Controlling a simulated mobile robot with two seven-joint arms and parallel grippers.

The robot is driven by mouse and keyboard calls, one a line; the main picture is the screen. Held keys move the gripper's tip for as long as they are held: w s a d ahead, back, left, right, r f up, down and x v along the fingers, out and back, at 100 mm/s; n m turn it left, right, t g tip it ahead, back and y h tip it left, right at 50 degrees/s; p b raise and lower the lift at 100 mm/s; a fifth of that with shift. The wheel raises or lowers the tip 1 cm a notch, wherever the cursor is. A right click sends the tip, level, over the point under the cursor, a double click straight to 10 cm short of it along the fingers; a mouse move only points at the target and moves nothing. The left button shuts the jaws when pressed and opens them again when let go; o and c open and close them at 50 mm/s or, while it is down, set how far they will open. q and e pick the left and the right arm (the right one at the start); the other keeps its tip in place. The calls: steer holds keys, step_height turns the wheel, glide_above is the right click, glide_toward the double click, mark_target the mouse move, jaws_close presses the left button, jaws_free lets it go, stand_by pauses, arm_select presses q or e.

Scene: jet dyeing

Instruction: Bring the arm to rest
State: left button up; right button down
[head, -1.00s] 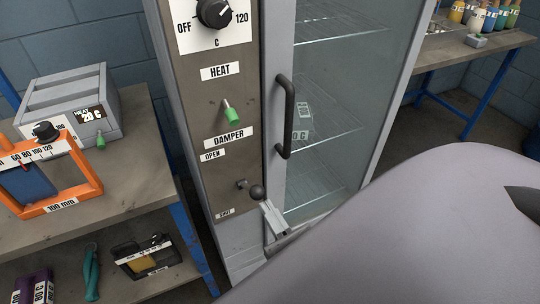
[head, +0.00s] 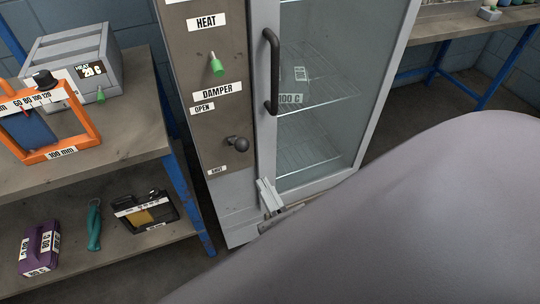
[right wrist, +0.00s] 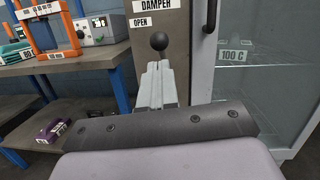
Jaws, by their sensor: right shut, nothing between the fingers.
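My right gripper (head: 271,197) shows in the head view in front of the lower part of the oven cabinet, below and to the right of the damper knob. Its fingers are shut with nothing between them. It also shows in the right wrist view (right wrist: 158,68), with the damper's black ball knob (right wrist: 158,41) seen just beyond the fingertips. In the head view the damper knob (head: 240,144) stands clear of the gripper, between the OPEN and SHUT labels. My large grey arm link covers the lower right of the head view. My left gripper is not in view.
The glass cabinet door (head: 318,90) is closed, with a black handle (head: 271,72). A two-level bench (head: 125,140) at left holds a grey heater box (head: 72,66) and an orange frame (head: 88,128). A purple block (head: 39,250) lies on its lower shelf.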

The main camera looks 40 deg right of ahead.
steer(key=shift+a, duration=0.1)
stand_by(0.5)
steer(key=a+f+n+g+y+p, duration=0.1)
steer(key=a+n+g+y, duration=0.2)
steer(key=n, duration=0.9)
steer(key=a+f+n+y+p, duration=0.1)
steer(key=a+n+y+p, duration=0.3)
steer(key=n, duration=0.8)
steer(key=s+d+f+n+g+h, duration=0.1)
steer(key=s+d+f+n+g, duration=0.4)
steer(key=f+n, duration=0.5)
steer(key=d+n+g, duration=0.1)
steer(key=d+n, duration=0.1)
steer(key=n, duration=0.3)
steer(key=shift+g+h+b, duration=0.3)
steer(key=shift+b, duration=0.05)
steer(key=shift+s, duration=0.1)
